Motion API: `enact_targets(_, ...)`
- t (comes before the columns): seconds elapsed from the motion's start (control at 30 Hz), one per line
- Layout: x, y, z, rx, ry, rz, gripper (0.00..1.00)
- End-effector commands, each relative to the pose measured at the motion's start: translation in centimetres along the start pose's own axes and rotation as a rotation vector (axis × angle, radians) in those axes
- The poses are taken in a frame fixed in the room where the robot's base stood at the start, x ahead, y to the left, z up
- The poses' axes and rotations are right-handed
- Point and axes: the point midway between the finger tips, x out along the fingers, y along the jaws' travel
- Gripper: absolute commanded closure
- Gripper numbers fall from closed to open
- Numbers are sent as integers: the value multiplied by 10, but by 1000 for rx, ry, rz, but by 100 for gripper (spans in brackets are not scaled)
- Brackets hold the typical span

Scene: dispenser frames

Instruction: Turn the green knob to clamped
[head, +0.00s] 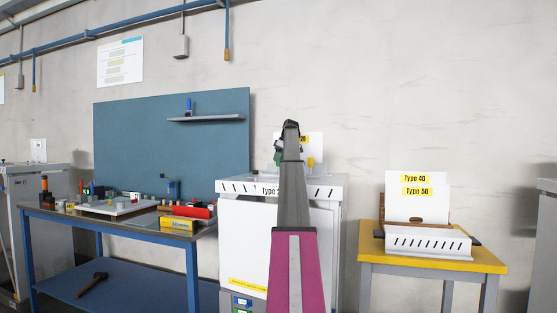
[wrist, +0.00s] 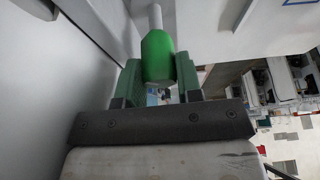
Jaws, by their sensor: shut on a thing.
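The green knob (wrist: 157,52) is a rounded green grip on a pale shaft, at the top middle of the wrist view. My gripper (wrist: 158,76) has its two green fingers on either side of the knob and is shut on it. In the head view my arm stands in front of the white dispenser cabinet (head: 233,210), labelled "Type 2…", and hides the middle of it. My gripper (head: 290,127) is at the far end of the arm there, dark and small. I cannot tell which setting the knob is at, as no marking is readable.
A blue workbench (head: 190,238) with parts and tools stands left of the cabinet, before a blue panel (head: 160,145) with a shelf (head: 208,119). A yellow table (head: 487,261) at the right holds a white unit labelled "Type 40" and "Type 50". Floor space lies between cabinet and table.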

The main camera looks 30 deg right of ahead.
Motion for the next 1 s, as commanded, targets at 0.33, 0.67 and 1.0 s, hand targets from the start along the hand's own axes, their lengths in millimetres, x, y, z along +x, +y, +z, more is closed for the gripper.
enact_targets(0.33,0,0,1,1,-2,1,54)
enact_targets(0.67,0,0,0,1,-1,1,42)
enact_targets(1.0,-28,1,0,1,-1,1,42)
